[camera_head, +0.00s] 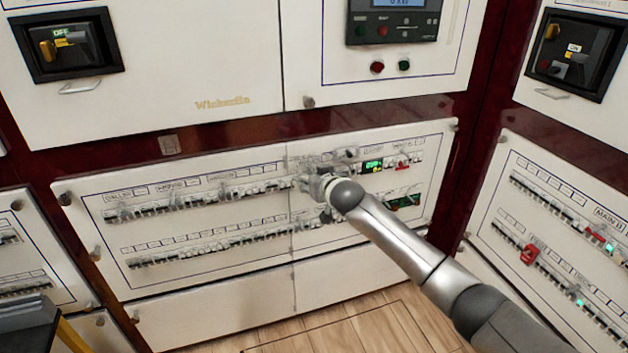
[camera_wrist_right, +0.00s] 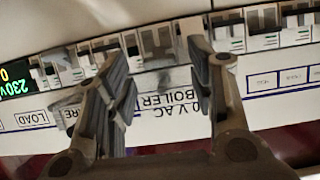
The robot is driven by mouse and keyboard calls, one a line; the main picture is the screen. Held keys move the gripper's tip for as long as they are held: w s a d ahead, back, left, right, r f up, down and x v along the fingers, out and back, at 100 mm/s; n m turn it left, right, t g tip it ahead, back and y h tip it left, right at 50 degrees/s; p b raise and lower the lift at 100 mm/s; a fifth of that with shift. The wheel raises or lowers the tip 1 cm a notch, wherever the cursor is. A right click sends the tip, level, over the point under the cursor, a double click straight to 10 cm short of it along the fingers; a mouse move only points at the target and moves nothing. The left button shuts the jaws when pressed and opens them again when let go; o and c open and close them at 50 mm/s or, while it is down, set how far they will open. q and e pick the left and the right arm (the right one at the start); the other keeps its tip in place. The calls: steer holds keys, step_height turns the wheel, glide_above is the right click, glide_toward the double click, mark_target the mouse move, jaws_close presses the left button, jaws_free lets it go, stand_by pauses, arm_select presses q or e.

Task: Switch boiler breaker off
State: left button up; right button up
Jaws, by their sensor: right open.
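My right gripper (camera_head: 318,181) is at the upper breaker row of the middle panel, and its hand hides the breakers there in the head view. In the right wrist view the right gripper (camera_wrist_right: 160,58) is open, with one finger on each side. The upside-down BOILER label (camera_wrist_right: 178,103) shows between the fingers. A breaker (camera_wrist_right: 158,42) in the row above that label lies between the fingertips. Whether the fingers touch it, and its switch position, I cannot tell. My left gripper is not in view.
Neighbouring breakers (camera_wrist_right: 265,28) stand close on both sides of the fingers. A green display (camera_head: 373,166) and a red switch (camera_head: 402,165) are right of the hand. A lower breaker row (camera_head: 200,246) runs beneath. Another panel with a red switch (camera_head: 530,254) stands at right.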

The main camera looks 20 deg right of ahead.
steer(key=shift+w, duration=0.15)
steer(key=c, duration=1)
steer(key=shift+f, duration=0.1)
steer(key=shift+c, duration=0.2)
